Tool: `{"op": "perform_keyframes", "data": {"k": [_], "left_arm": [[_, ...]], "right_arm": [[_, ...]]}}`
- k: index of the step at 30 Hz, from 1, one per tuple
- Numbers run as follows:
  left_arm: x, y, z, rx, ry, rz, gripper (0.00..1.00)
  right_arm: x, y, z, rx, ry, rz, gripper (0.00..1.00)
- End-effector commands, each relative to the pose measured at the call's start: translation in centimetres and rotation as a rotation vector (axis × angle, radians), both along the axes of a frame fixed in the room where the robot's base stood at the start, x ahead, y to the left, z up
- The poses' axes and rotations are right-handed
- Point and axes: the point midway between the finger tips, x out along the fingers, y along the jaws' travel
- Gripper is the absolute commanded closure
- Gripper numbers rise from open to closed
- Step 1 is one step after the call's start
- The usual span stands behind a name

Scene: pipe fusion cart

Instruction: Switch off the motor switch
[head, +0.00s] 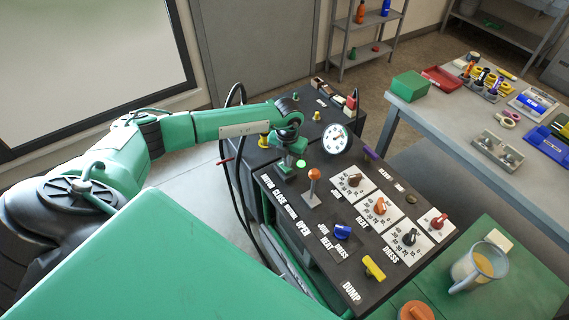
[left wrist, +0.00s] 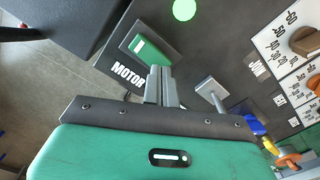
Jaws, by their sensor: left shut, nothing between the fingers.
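The motor switch (left wrist: 150,48) is a green rocker in a dark frame beside the white MOTOR label (left wrist: 128,75) on the black control panel. My left gripper (left wrist: 161,84) is shut and empty, with its fingertips over the near edge of the switch in the left wrist view. I cannot tell whether they touch it. In the head view my left gripper (head: 288,161) is over the far left corner of the panel (head: 325,221), partly covering the switch. A round green lamp (left wrist: 183,10) is lit near the switch. My right gripper is not in view.
A lever with an orange knob (head: 314,174) stands close to the right of my left gripper. A dial gauge (head: 336,139), several knobs, a blue switch (head: 342,232) and a yellow handle (head: 374,268) are on the panel. Black cables (head: 229,165) hang at its left.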

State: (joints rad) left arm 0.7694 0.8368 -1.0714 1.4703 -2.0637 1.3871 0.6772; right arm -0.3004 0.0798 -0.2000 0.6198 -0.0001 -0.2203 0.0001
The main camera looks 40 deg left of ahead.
Motion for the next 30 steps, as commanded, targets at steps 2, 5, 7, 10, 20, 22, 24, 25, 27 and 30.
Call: {"op": "perform_keyframes", "data": {"k": [2, 5, 7, 10, 20, 22, 24, 25, 27, 30], "left_arm": [[0.00, 0.01, 0.00, 0.000, 0.000, 0.000, 1.00], [0.00, 0.01, 0.00, 0.000, 0.000, 0.000, 1.00], [0.00, 0.01, 0.00, 0.000, 0.000, 0.000, 1.00], [0.00, 0.01, 0.00, 0.000, 0.000, 0.000, 1.00], [0.00, 0.00, -0.09, 0.000, 0.000, 0.000, 1.00], [0.00, 0.00, -0.19, 0.000, 0.000, 0.000, 1.00], [0.00, 0.00, -0.31, 0.000, 0.000, 0.000, 1.00], [0.00, -0.01, -0.35, 0.000, 0.000, 0.000, 1.00], [0.00, -0.01, -0.47, 0.000, 0.000, 0.000, 1.00], [0.00, -0.01, -0.62, 0.000, 0.000, 0.000, 1.00]], "right_arm": [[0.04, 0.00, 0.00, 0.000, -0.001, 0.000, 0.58], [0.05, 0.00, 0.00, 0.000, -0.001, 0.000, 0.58], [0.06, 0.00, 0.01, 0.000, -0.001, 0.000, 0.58], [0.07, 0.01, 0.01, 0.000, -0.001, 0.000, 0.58], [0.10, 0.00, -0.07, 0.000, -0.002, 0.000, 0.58], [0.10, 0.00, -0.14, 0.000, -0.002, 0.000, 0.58], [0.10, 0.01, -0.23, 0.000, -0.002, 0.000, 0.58], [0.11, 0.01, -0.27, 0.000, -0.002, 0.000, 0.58], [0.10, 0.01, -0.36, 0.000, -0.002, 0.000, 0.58], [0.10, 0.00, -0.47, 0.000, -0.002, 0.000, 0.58]]}}
